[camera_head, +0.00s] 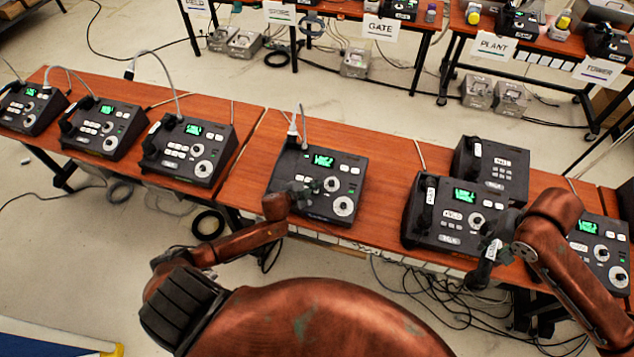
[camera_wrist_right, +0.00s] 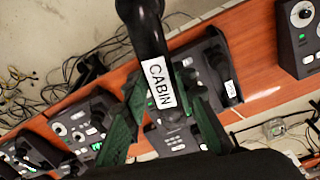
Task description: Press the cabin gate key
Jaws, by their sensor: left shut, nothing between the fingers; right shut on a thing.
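My right gripper (camera_wrist_right: 165,125) is shut on a black handset (camera_wrist_right: 145,25) with a white label reading CABIN. In the head view the held handset (camera_head: 489,253) is in front of the right-hand phones, near the table's front edge. My left gripper (camera_head: 305,194) is shut and empty, low over the lower left part of the middle phone (camera_head: 349,172). That phone has a lit green screen, white keys and a round dial. The gripper hides some of its keys. I cannot tell whether it touches one, and the key labels are too small to read.
Several similar phones (camera_head: 189,150) stand in a row on brown tables to the left. Another phone (camera_head: 437,216) with a black unit (camera_head: 491,170) behind it stands right of the middle phone. Cables hang under the front edge. Signs such as GATE (camera_head: 380,27) hang from the back tables.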

